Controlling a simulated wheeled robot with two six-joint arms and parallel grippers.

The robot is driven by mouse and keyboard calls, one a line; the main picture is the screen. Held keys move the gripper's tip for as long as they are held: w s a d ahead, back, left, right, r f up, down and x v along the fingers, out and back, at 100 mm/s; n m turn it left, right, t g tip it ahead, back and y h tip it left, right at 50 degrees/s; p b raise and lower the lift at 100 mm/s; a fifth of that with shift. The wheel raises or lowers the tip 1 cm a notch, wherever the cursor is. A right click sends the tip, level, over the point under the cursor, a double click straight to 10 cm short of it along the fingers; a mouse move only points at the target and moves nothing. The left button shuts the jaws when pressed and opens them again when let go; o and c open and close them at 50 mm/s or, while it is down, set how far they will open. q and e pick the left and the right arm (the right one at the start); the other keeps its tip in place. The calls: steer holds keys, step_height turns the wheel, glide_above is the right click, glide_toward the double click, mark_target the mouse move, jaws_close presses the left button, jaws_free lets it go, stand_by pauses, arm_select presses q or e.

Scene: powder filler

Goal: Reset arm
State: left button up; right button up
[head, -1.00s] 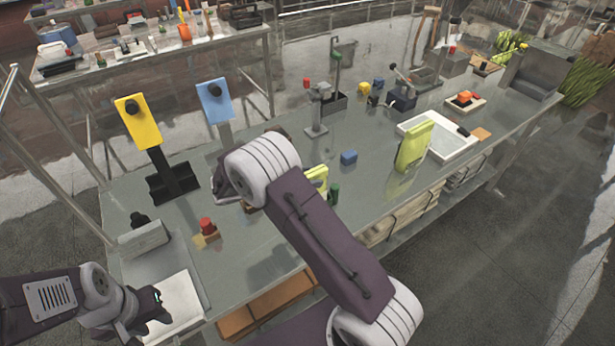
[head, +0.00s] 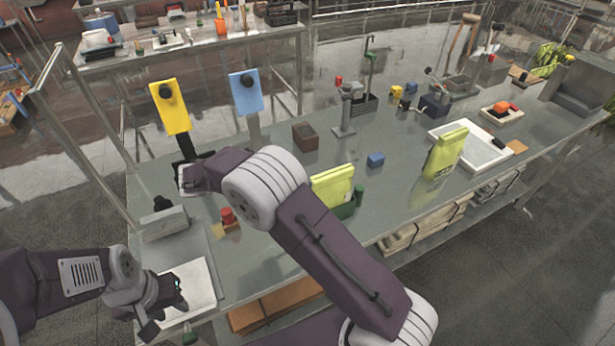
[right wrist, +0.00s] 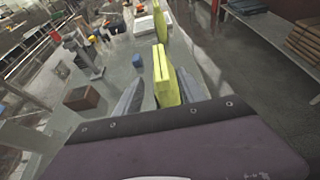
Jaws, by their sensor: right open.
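My left gripper (head: 168,316) hangs over the near left corner of the table, above a white pad. Its dark fingers stand apart with nothing between them. My right arm crosses the middle of the head view, and its hand is hidden behind its links there. In the right wrist view the right gripper (right wrist: 158,90) is open. A yellow-green bag (right wrist: 162,72) stands upright ahead, in line with the gap between the fingers; contact cannot be told. In the head view this bag (head: 333,184) stands just right of my arm, beside a dark green object (head: 358,194).
A second yellow-green bag (head: 445,153) stands by a white tray (head: 465,132). A brown box (head: 306,137), blue block (head: 376,160) and grey stand (head: 345,112) are on the table (head: 400,185). Yellow (head: 170,108) and blue (head: 245,92) panels rise at the back left.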

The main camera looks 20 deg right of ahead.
stand_by(0.4)
steer(key=s+d+r+m+g+y, duration=0.35)
steer(key=s+d, duration=0.35)
steer(key=d, duration=0.4)
steer(key=s+a+f+m+y, duration=0.5)
steer(key=s+f+m+y, duration=0.35)
steer(key=s, duration=0.45)
steer(key=w+a+f+m+t+y, duration=0.1)
steer(key=w+a+f+m+t, duration=0.1)
steer(key=a+f+m, duration=0.3)
steer(key=shift+w+a+m+t+y, duration=0.4)
steer(key=shift+m+t, duration=0.35)
steer(key=shift+m, duration=0.45)
